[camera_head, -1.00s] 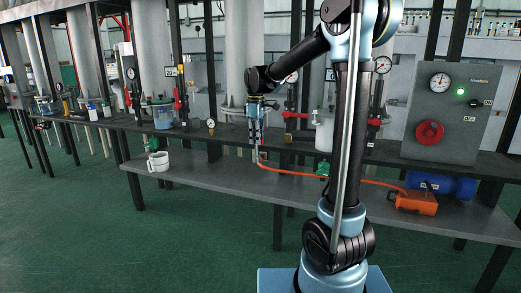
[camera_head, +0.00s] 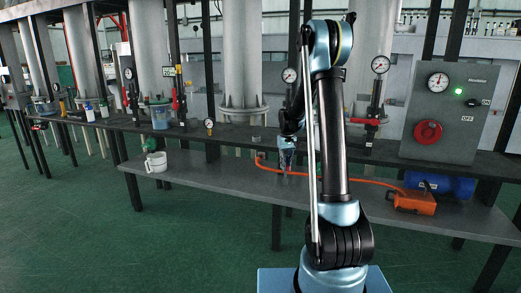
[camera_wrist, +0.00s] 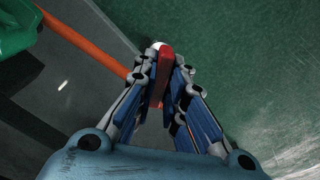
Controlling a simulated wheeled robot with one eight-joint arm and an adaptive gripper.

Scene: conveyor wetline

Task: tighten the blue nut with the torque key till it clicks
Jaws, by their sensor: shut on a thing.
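My gripper (camera_wrist: 163,95) is shut on a slim red-handled tool (camera_wrist: 165,68) with a pale end, which looks like the torque key. In the wrist view the tool lies between the blue fingers and points away from the palm. In the head view my gripper (camera_head: 285,165) hangs low at the bench's front, left of my arm column, and the tool cannot be made out there. I cannot make out the blue nut in either view.
An orange hose (camera_head: 350,181) runs along the lower shelf (camera_head: 225,180) to an orange box (camera_head: 413,202). A white jug (camera_head: 156,162) stands left on the shelf. A grey control panel (camera_head: 455,140) stands right. A green object (camera_wrist: 15,25) shows in the wrist view. Green floor is open in front.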

